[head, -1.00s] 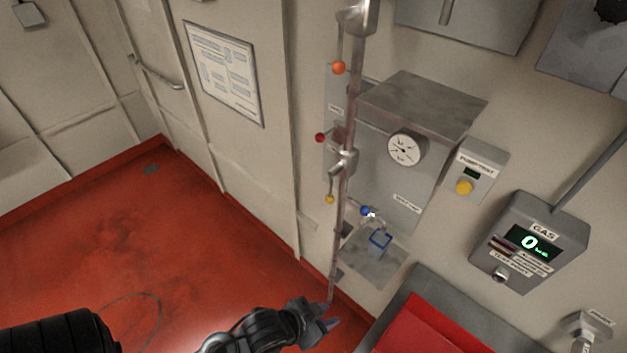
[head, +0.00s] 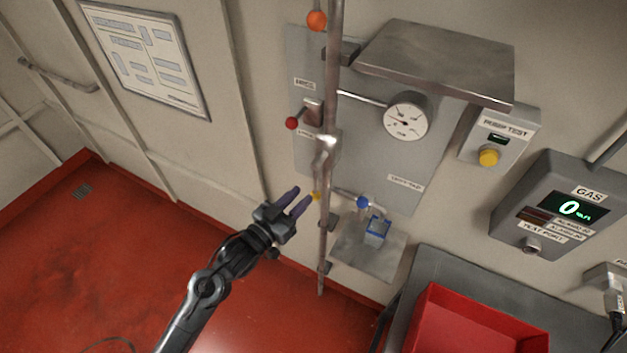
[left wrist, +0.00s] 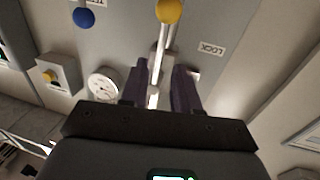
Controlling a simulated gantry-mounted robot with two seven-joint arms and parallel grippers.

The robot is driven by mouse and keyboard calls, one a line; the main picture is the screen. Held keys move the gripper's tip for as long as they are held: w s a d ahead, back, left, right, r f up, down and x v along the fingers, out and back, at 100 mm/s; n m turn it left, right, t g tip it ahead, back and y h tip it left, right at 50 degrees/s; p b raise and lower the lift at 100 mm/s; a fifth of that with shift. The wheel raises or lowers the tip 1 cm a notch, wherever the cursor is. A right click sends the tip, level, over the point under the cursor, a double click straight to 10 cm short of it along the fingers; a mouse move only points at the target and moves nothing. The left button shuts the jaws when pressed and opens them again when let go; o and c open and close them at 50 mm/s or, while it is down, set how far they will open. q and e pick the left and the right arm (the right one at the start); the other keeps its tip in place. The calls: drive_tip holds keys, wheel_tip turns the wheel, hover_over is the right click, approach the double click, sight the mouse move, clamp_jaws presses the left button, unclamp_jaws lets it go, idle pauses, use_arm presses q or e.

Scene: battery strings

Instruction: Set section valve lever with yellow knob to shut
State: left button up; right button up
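The lever's yellow knob (head: 316,196) shows in the head view on the vertical pipe, just right of my left gripper's fingertips. In the left wrist view the yellow knob (left wrist: 169,11) is at the top, beyond the fingers, with the pipe running down between them. My left gripper (head: 299,200) is open, its two dark fingers (left wrist: 160,88) apart with nothing seen held. The lever arm itself is mostly hidden behind the fingers in the head view. My right gripper is not in view.
Also on or near the pipe are an orange knob (head: 317,20), a red knob (head: 292,123) and a blue knob (head: 362,202). A gauge (head: 405,117) sits on the grey panel. A red tray (head: 470,325) stands on a bench at lower right. Open floor lies left.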

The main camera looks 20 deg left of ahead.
sight(316, 192)
use_arm(q)
drive_tip(key=shift+p+x, duration=0.55)
drive_tip(key=shift+x, duration=3)
drive_tip(key=shift+c, duration=0.3)
clamp_jaws()
